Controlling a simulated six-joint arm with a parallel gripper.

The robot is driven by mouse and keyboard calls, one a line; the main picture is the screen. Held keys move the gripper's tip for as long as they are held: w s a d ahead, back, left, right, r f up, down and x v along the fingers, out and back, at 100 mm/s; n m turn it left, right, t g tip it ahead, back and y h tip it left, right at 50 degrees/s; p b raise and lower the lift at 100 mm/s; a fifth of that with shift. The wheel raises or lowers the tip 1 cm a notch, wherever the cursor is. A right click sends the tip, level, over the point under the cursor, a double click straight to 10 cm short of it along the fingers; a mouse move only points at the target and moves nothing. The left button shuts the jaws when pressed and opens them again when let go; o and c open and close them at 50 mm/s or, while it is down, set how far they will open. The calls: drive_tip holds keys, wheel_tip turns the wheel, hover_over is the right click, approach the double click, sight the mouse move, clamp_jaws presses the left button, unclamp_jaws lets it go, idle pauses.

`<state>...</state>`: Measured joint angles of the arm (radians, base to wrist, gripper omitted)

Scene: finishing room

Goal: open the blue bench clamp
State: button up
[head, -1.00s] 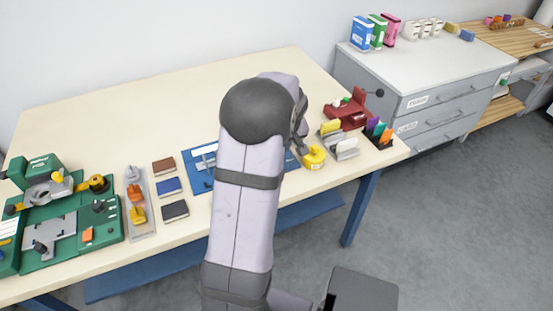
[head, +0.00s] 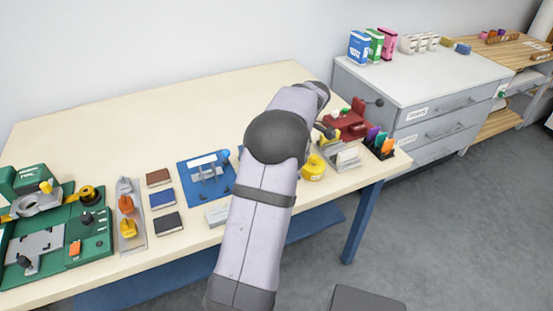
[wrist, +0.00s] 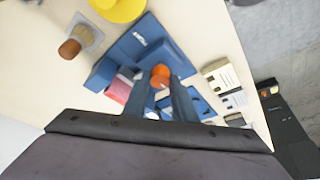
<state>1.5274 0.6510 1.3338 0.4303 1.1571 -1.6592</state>
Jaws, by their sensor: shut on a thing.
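In the wrist view the blue bench clamp (wrist: 162,48) lies on the pale bench, with a lettered base and an orange knob (wrist: 160,75). The two dark fingers of my gripper (wrist: 160,82) are closed in around the orange knob. A pink piece (wrist: 118,90) sits beside the blue blocks. The lower part of the clamp is hidden by my fingers and wrist. In the head view my arm hides the gripper. A blue fixture (head: 190,187) shows left of the arm; I cannot tell whether it is the same clamp.
A yellow round thing (wrist: 120,8) and a brown-knobbed tool (wrist: 70,47) are close by. Labelled cards (wrist: 222,75) stand beside the clamp. A red vise (head: 352,122) is at the right, and green equipment (head: 90,235) at the left. The bench back (head: 150,115) is clear.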

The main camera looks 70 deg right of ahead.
drive_tip(key=shift+n, duration=0.3)
drive_tip(key=o, duration=1)
drive_tip(key=shift+o, duration=0.2)
drive_tip(key=shift+r, duration=0.1)
drive_tip(key=v, duration=0.7)
drive_tip(key=shift+b, duration=0.35)
drive_tip(key=shift+d+r, duration=0.1)
